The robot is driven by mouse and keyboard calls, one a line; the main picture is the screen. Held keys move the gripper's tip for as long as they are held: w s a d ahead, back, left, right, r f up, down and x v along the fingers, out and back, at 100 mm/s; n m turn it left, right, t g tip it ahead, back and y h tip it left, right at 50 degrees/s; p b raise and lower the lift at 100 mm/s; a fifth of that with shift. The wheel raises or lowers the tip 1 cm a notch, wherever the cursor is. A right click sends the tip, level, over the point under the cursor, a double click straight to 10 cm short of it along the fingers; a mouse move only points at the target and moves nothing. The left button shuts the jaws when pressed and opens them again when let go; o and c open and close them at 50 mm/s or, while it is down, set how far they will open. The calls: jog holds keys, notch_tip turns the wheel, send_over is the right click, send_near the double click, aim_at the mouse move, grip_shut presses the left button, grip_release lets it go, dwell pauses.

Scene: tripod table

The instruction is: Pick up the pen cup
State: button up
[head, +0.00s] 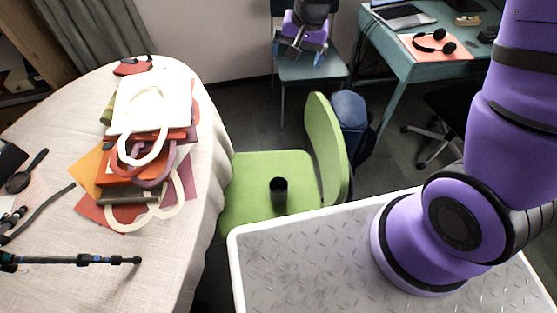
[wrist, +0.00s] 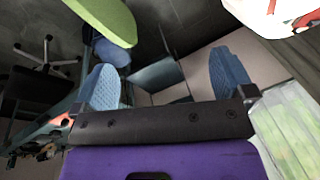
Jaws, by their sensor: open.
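A dark, round pen cup (head: 278,190) stands upright on the seat of a lime-green chair (head: 248,174), near the seat's front right part in the head view. My gripper (head: 298,56) is far behind it, near the top of the head view, with its blue fingers spread and nothing between them. In the wrist view my gripper (wrist: 167,78) is also open and empty. The pen cup does not show in the wrist view; part of the green chair (wrist: 106,18) shows at its top left.
The chair's curved backrest (head: 326,150) rises right of the cup. A cloth-covered table (head: 190,225) with bags, papers and a tripod (head: 85,260) stands left. A teal chair (head: 312,72), a blue backpack (head: 350,110) and a desk with headphones (head: 435,42) are behind.

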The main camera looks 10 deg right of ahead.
jog(key=w+a+f+m+g, duration=0.1)
jog(key=a+f, duration=0.2)
jog(key=f, duration=0.8)
jog(key=m+g+h, duration=0.2)
jog(key=m, duration=0.1)
send_over(279, 188)
jog(key=s, duration=0.3)
jog(key=shift+w+a+f, duration=0.1)
jog(key=shift+a+f, duration=0.05)
jog(key=shift+f, duration=10.3)
jog(key=shift+a+f, duration=0.1)
jog(key=shift+f, duration=10.35)
jog(key=c, duration=1)
